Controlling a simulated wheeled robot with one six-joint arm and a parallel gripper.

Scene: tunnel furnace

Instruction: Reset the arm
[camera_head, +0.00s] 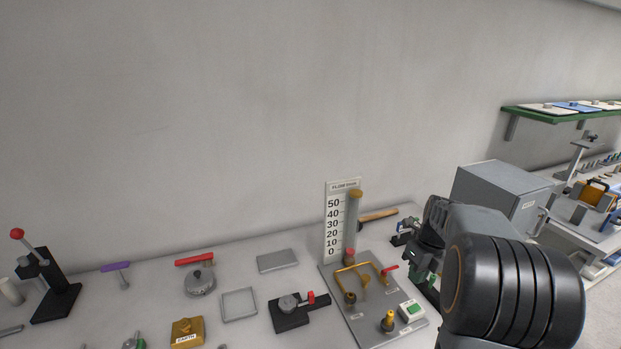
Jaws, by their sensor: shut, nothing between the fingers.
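My arm (510,285) fills the lower right of the head view, with a thick grey and black ribbed joint close to the camera. My gripper (418,250) is the dark end to the left of that joint, seen small and partly covered by my own arm. It is shut and nothing shows held in it. It is in front of the right end of the bench, to the right of the flowmeter panel (333,232). I cannot tell its exact gap to the small items behind it.
The grey bench holds a black lever press (55,287), a round lidded pot (200,282), a square frame (239,304), a brass block (187,331) and a black clamp (290,312). A grey box furnace (490,190) stands right, below a green shelf (560,115). The wall above the bench is bare.

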